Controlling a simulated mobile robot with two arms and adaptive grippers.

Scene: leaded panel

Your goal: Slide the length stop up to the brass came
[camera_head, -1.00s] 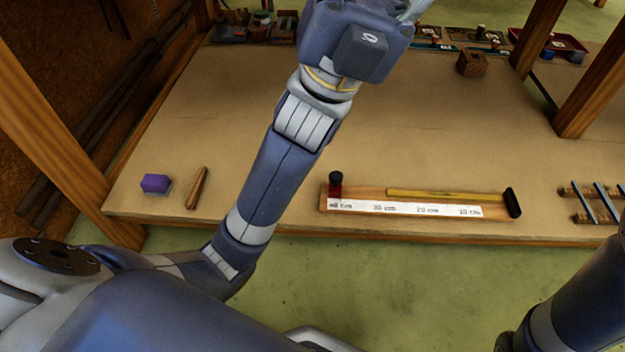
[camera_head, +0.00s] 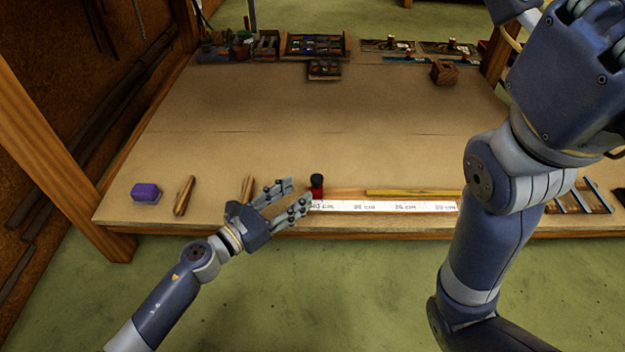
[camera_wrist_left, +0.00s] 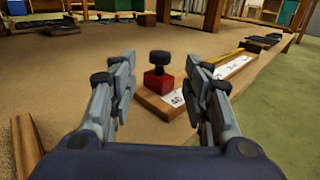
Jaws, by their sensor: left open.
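The length stop is a red block with a black knob (camera_head: 317,186), at the left end of the measuring board (camera_head: 340,206) by the 40 cm mark. In the left wrist view the stop (camera_wrist_left: 159,80) stands ahead, between my finger tips and beyond them. The brass came (camera_head: 412,192) is a thin yellow strip lying along the board, with a gap between its left end and the stop. My left gripper (camera_head: 297,196) is open and empty, just left of the stop. My right arm (camera_head: 492,190) crosses the right side and hides the board's right end; its gripper is out of view.
A purple block (camera_head: 146,191) and wooden sticks (camera_head: 184,195) lie to the left on the bench (camera_head: 300,125). A small rack (camera_head: 580,197) is at the right. Trays (camera_head: 315,45) and a wooden block (camera_head: 444,72) are at the back. The bench middle is clear.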

